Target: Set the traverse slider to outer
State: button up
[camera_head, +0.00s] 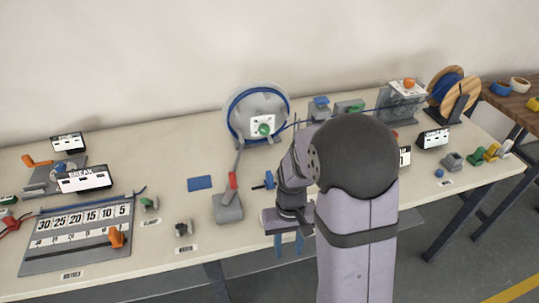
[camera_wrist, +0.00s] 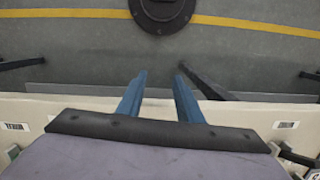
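No part is legibly marked as the traverse slider, and I cannot tell for sure which it is. One candidate is the orange knob (camera_head: 117,237) on the numbered scale board (camera_head: 75,262) at the front left. Another is the orange knob (camera_head: 408,83) on the grey stand at the back right. My gripper (camera_head: 288,256) points down at the table's front edge, right of the scale board and apart from both knobs. Its blue fingers are spread with nothing between them; the wrist view shows the same gripper (camera_wrist: 161,76) over the floor.
A grey reel (camera_head: 278,98) with a green knob stands at the back middle. A lever with a red grip (camera_head: 233,181) rises from a grey block left of my arm. A wooden spool (camera_head: 470,93) is at the back right. My arm hides part of the right front.

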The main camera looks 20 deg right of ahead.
aim_at(270, 174)
jog(key=w+r+t, duration=0.1)
jog(key=w, duration=0.3)
jog(key=w+r+t+p, duration=0.1)
jog(key=w+r, duration=0.1)
jog(key=w, duration=0.2)
jog(key=w+d+r+t, duration=0.1)
jog(key=w+r, duration=0.1)
jog(key=w, duration=0.3)
jog(key=shift+p, duration=0.35)
jog(key=w+r+n+t, duration=0.1)
jog(key=w+r+t, duration=0.2)
jog(key=w, duration=0.5)
jog(key=shift+w+d+r, duration=0.3)
jog(key=shift+w+r, duration=0.1)
jog(key=shift+r, duration=0.4)
jog(key=shift+f, duration=0.15)
jog(key=shift+p+x, duration=1.1)
jog(key=shift+x, duration=2.35)
jog(key=shift+d, duration=0.1)
grip_shut()
